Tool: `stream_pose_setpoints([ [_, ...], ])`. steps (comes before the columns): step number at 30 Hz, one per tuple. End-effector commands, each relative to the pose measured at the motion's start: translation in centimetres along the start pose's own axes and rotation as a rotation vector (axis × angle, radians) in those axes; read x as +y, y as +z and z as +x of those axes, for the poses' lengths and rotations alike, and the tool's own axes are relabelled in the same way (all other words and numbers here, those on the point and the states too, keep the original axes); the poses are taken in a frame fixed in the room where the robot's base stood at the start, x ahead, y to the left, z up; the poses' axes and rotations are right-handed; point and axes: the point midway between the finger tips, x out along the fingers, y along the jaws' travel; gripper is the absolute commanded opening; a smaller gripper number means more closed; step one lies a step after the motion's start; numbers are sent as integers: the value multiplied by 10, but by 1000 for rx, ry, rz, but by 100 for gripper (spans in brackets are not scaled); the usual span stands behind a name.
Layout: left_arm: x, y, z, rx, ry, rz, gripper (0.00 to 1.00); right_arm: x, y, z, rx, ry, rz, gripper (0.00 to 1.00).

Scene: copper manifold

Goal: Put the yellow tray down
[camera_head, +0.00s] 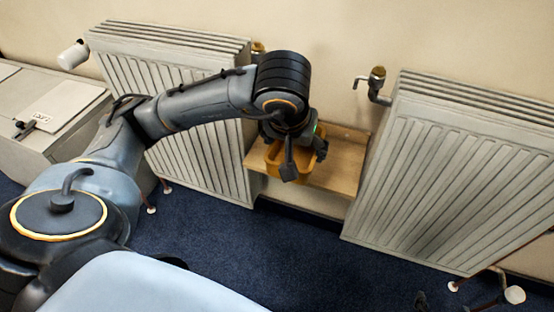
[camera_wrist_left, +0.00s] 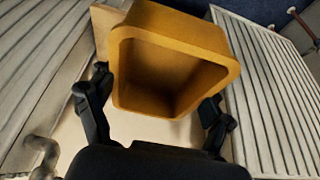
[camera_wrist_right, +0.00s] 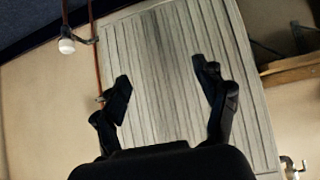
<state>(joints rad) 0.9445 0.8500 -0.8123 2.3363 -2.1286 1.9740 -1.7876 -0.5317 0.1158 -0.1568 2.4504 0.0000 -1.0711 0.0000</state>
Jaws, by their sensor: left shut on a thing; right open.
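The yellow tray (camera_wrist_left: 165,75), a deep open box, fills the middle of the left wrist view. My left gripper (camera_wrist_left: 157,90) has a finger on either side of it and is shut on it. In the head view the tray (camera_head: 273,161) is partly hidden by my left gripper (camera_head: 304,160). It is at the wooden shelf (camera_head: 345,163) between two radiators; I cannot tell whether it touches the shelf. My right gripper (camera_wrist_right: 161,78) is open and empty, with a radiator behind its fingers in the right wrist view.
The left radiator (camera_head: 185,85) and right radiator (camera_head: 455,170) flank the shelf closely. A brass-topped valve (camera_head: 377,80) sticks out above the shelf's right end. A grey cabinet (camera_head: 35,150) stands at the far left. Blue carpet (camera_head: 270,245) lies below.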

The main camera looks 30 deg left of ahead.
Motion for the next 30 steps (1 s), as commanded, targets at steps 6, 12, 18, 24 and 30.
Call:
stream_pose_setpoints([
  [6, -22, -18, 30, -5, -6, -9, 48, -5, -35, 3, 179, -10, -2, 72],
  [12, -52, -46, 66, -3, -5, -9, 48, -12, -87, -4, 452, -27, -3, 72],
  [18, -69, -56, 104, -3, -4, -5, 48, -19, -133, -27, 731, -44, 0, 72],
  [24, -78, -62, 126, 0, -2, -3, 48, -23, -158, -50, 911, -56, 5, 72],
  [30, -84, -64, 140, -1, -3, -4, 48, -25, -169, -63, 1009, -62, 8, 72],
])
